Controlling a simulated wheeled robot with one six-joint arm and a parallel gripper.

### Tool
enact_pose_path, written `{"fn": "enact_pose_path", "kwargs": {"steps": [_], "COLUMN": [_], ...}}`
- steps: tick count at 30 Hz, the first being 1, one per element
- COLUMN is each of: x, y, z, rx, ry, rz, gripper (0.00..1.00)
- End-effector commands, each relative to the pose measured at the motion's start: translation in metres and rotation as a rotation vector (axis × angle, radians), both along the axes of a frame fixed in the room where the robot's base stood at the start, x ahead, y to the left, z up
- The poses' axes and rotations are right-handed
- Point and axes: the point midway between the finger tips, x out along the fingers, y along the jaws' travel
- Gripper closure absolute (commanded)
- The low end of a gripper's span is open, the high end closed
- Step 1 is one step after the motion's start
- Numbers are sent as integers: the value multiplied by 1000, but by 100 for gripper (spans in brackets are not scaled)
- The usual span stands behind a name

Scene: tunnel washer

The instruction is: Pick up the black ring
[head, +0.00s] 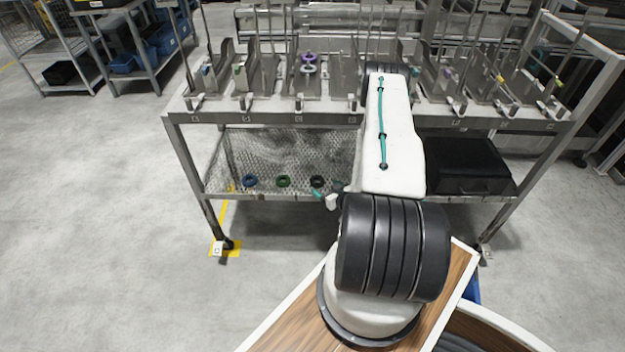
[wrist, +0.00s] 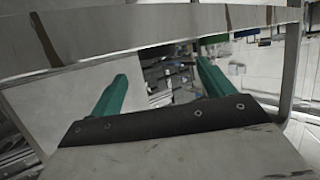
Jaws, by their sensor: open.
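The black ring (head: 317,181) lies on the lower shelf of the metal rack (head: 300,118), right of a green ring (head: 283,181) and a blue ring (head: 250,181). My gripper is mostly hidden behind my arm in the head view; a small teal fingertip shows just below the black ring, near the shelf's front edge. In the wrist view my gripper (wrist: 160,70) has its two teal fingers spread wide with nothing between them. The black ring cannot be made out in the wrist view.
A metal bar (wrist: 150,40) crosses the wrist view close to the fingers. A black bin (head: 468,165) stands on the lower shelf at right. A purple ring (head: 309,57) is among the upright plates on top. A mesh panel (head: 285,150) backs the lower shelf.

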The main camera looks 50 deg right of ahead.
Motion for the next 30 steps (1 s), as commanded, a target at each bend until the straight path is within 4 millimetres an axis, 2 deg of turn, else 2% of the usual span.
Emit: {"fn": "enact_pose_path", "kwargs": {"steps": [12,16,22,23,27,28,30], "x": [51,59,59,59,59,59,59], "y": [-17,-19,-20,-20,-20,-20,-20], "z": [-18,-21,-21,-21,-21,-21,-20], "rx": [-2,0,1,1,1,1,0], "ry": [2,2,2,2,2,2,2], "rz": [3,1,1,1,0,1,0], "gripper": [19,19,19,22,61,67,68]}}
